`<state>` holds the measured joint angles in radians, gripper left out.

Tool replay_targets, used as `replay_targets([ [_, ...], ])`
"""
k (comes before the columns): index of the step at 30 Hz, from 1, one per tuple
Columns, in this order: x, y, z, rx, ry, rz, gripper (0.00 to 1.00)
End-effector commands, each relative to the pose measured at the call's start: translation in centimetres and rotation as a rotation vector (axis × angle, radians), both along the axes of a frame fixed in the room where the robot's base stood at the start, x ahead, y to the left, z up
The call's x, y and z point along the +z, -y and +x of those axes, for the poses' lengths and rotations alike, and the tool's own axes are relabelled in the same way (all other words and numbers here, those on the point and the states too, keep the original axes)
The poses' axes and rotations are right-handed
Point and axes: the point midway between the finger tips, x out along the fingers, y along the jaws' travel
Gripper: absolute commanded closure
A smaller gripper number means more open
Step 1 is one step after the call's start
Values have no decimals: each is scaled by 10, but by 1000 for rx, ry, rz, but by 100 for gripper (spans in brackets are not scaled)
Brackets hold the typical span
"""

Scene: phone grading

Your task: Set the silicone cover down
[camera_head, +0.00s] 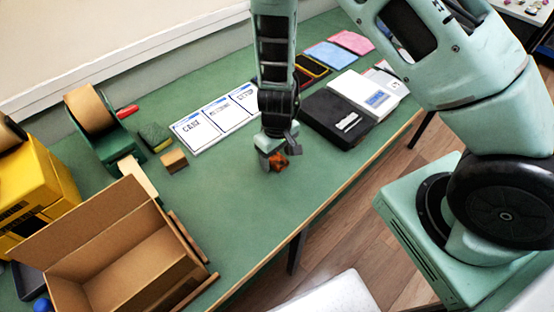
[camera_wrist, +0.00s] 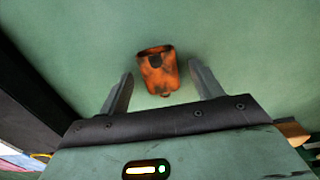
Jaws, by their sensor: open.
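The silicone cover (camera_wrist: 157,72) is a small orange and dark piece on the green table top. In the wrist view it lies ahead of and between the two fingers, with a gap on each side. In the head view the cover (camera_head: 279,161) shows beside the fingertips, partly hidden by them. My gripper (camera_wrist: 160,92) is open around the near end of the cover, and no finger visibly touches it. In the head view my gripper (camera_head: 278,157) is low over the table. I cannot tell exactly how high the fingers are.
White labelled cards (camera_head: 214,121) lie behind my gripper. A black box (camera_head: 337,119) and a white box (camera_head: 368,95) stand to the right. An open cardboard box (camera_head: 130,250), a tape dispenser (camera_head: 98,125) and a small wooden block (camera_head: 174,161) are left. Green table (camera_head: 240,200) in front is clear.

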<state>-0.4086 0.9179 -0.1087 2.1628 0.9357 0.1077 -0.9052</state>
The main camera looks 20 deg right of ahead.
Motion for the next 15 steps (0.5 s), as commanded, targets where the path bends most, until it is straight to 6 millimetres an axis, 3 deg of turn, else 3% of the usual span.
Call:
replay_targets([
  [2,0,0,0,0,0,0,35],
  [7,0,0,0,0,0,0,79],
  [8,0,0,0,0,0,0,83],
  [15,1,0,0,1,1,0,86],
])
